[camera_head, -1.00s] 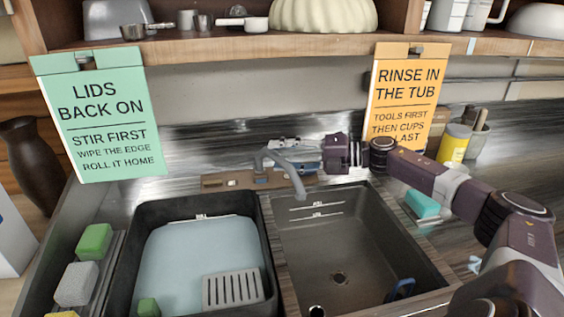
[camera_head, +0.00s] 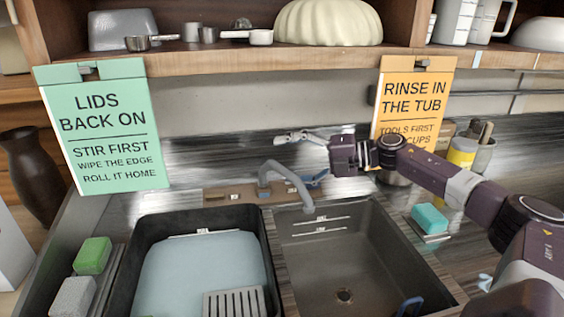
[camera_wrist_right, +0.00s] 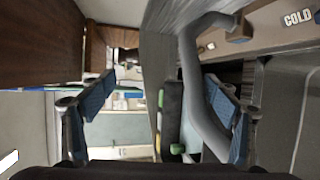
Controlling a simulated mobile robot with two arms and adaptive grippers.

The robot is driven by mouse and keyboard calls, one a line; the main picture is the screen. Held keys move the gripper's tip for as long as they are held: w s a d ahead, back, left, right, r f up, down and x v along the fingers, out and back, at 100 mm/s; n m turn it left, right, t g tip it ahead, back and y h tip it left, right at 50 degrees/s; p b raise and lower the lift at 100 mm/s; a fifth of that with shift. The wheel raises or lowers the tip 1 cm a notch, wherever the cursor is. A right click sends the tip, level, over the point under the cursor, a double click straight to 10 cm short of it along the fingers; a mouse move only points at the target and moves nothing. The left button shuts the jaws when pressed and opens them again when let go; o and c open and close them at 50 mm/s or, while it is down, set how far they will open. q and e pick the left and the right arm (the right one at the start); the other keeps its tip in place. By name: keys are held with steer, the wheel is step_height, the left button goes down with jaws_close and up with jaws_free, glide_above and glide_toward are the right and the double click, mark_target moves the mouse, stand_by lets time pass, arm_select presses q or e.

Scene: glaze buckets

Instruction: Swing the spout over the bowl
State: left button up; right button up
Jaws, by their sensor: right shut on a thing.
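The grey curved spout (camera_head: 285,176) rises from the tap block behind the two basins. In the head view its tip hangs at the back left of the grey right bowl (camera_head: 380,240). The left basin is a black tub (camera_head: 135,265) holding pale blue water. My right gripper (camera_head: 304,158) is at the spout from behind and right. In the right wrist view its blue-padded fingers (camera_wrist_right: 158,95) stand wide apart. The spout (camera_wrist_right: 196,80) lies at the right-hand pad, and the left-hand pad is clear of it. My left gripper is not in view.
A wooden tap block (camera_head: 230,194) sits behind the basins. A green sign (camera_head: 100,125) and an orange sign (camera_head: 415,95) hang from the shelf (camera_head: 230,60) above. A teal sponge (camera_head: 430,218) lies right of the bowl. A slotted grey rack (camera_head: 235,303) is in the tub.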

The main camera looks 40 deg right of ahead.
steer(key=shift+s+d+r+b, duration=0.15)
steer(key=shift+d+r+b, duration=0.15)
steer(key=shift+r, duration=0.3)
steer(key=shift+s+d+r+b, duration=0.15)
steer(key=shift+d+r, duration=0.2)
steer(key=shift+r, duration=0.25)
steer(key=shift+c, duration=0.6)
steer(key=shift+b+v, duration=0.85)
steer(key=shift+v, duration=0.05)
steer(key=shift+c, duration=0.4)
steer(key=s, duration=0.1)
steer(key=s+b, duration=0.1)
steer(key=s+r, duration=0.1)
steer(key=shift+d+r+b, duration=0.1)
steer(key=shift+d+b, duration=0.3)
steer(key=c, duration=0.6)
steer(key=shift+s+d+b, duration=0.3)
steer(key=shift+d+b, duration=0.3)
steer(key=shift+b, duration=0.05)
steer(key=shift+s+d+b, duration=0.3)
steer(key=shift+d+b, duration=0.3)
steer(key=shift+b, duration=0.05)
